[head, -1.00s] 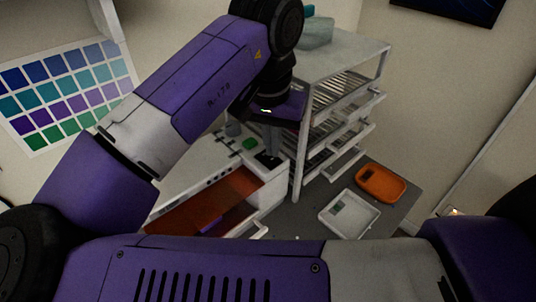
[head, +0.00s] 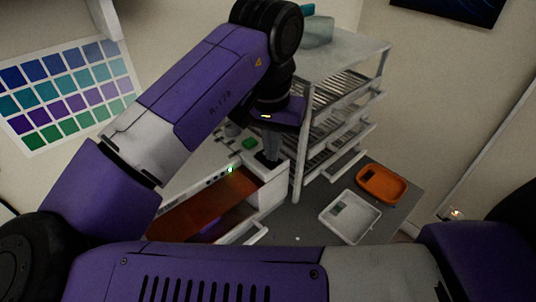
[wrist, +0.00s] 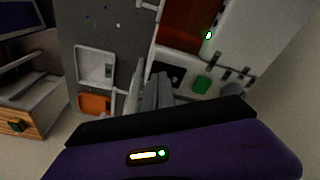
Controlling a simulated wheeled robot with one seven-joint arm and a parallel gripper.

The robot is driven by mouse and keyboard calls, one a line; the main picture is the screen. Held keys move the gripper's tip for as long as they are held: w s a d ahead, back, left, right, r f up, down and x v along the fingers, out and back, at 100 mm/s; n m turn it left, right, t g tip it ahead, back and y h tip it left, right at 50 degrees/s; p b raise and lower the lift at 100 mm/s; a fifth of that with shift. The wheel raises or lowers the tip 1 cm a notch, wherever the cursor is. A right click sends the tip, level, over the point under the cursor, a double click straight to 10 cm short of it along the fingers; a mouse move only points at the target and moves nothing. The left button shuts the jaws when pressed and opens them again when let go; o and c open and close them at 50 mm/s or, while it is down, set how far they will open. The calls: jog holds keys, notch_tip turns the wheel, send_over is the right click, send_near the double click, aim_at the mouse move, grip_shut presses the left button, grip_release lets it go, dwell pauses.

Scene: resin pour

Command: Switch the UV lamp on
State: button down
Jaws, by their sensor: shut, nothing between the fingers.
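The UV lamp is a white box-like unit (head: 272,190) with an orange-red translucent front cover (head: 205,203). A small green light (head: 230,169) is lit on its edge, and it also shows in the wrist view (wrist: 209,35). A violet patch shows below the cover. On its top are a black panel (head: 262,164) and a green block or pad (head: 250,143). My gripper (head: 271,156) is shut and empty, pointing down at the black panel. In the wrist view, the fingers (wrist: 155,80) partly cover the black panel (wrist: 172,70); I cannot tell whether they touch it.
A white rack with several wire shelves (head: 345,103) stands close to the right of my gripper. A white tray (head: 325,213) and an orange tray (head: 367,193) lie on the grey surface. A colour chart (head: 65,95) hangs on the left wall.

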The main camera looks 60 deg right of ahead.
jog(key=shift+r, duration=0.1)
notch_tip(320, 180, up, 7)
jog(key=p, duration=0.7)
dwell(0.6)
